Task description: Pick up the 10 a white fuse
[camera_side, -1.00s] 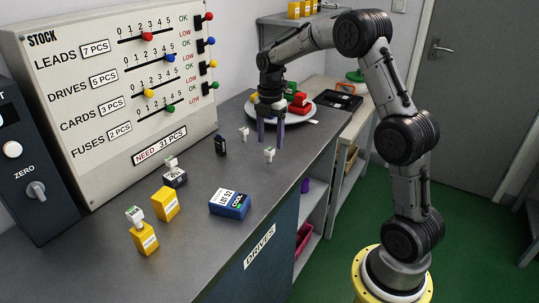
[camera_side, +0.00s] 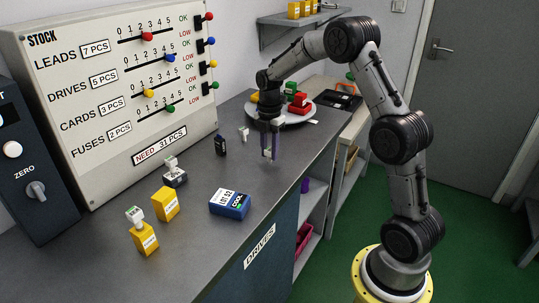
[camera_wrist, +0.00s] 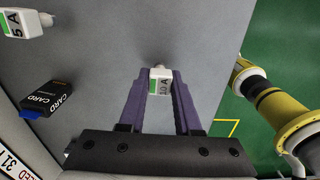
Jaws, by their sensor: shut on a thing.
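The 10 A white fuse (camera_wrist: 160,85), with a green stripe and "10 A" on its face, sits between the purple fingers of my gripper (camera_wrist: 160,88) in the wrist view. In the side view, my gripper (camera_side: 269,152) points down at the bench near its right edge, and the fuse (camera_side: 267,154) shows small between the fingertips. My gripper is shut on it. I cannot tell whether the fuse touches the bench.
A blue box (camera_side: 230,204) and yellow boxes (camera_side: 165,203) are nearer the front. The grey bench (camera_side: 270,185) is clear in front of the gripper.

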